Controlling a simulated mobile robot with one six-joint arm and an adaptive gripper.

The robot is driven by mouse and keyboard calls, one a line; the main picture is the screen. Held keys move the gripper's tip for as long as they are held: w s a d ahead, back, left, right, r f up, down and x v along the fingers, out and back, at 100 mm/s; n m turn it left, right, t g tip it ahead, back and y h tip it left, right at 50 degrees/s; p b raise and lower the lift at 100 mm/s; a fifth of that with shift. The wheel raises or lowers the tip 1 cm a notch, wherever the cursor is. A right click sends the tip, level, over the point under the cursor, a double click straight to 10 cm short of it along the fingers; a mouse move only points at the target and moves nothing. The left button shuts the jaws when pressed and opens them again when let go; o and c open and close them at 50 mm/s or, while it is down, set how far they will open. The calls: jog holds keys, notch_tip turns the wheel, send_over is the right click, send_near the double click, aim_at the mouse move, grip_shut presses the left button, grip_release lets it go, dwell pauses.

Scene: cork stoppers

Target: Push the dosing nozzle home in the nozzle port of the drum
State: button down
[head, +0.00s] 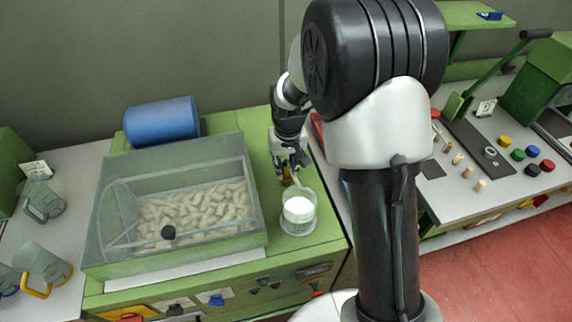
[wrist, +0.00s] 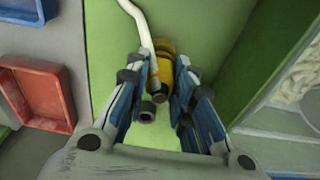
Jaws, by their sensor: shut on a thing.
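My gripper (head: 289,168) hangs over the green bench top, right of the clear cork bin. In the wrist view my gripper (wrist: 160,78) is shut on a yellow-amber piece with a dark ring, which I take as the dosing nozzle (wrist: 163,68). A white curved tube (wrist: 141,28) runs beside it and ends in a dark collar (wrist: 147,108) near the left finger. In the head view only a small amber bit of the nozzle (head: 287,180) shows below the fingers. A blue drum (head: 162,120) lies on its side behind the bin. I cannot make out the nozzle port.
A clear beaker with white contents (head: 298,212) stands just in front of my gripper. The clear bin (head: 250,205) holds many corks. Jugs (head: 42,268) stand at the left. A red tray (wrist: 40,92) shows left in the wrist view. A side bench (head: 470,190) is at right.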

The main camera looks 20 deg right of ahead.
jog(key=shift+f, duration=0.4)
jog(key=c, duration=1.3)
grip_release()
jog(key=r, duration=0.4)
jog(key=s+r, duration=0.1)
jog(key=r, duration=0.7)
jog(key=shift+s, duration=0.2)
jog(key=s+r+t, duration=0.1)
jog(key=s+r, duration=0.2)
jog(key=s, duration=0.5)
jog(key=s+r+t, duration=0.1)
jog(key=s+r, duration=0.1)
jog(key=s, duration=0.7)
jog(key=s+r+t, duration=0.1)
jog(key=s+r, duration=0.2)
jog(key=s, duration=0.6)
jog(key=shift+s+r, duration=0.2)
jog(key=shift+r, duration=0.1)
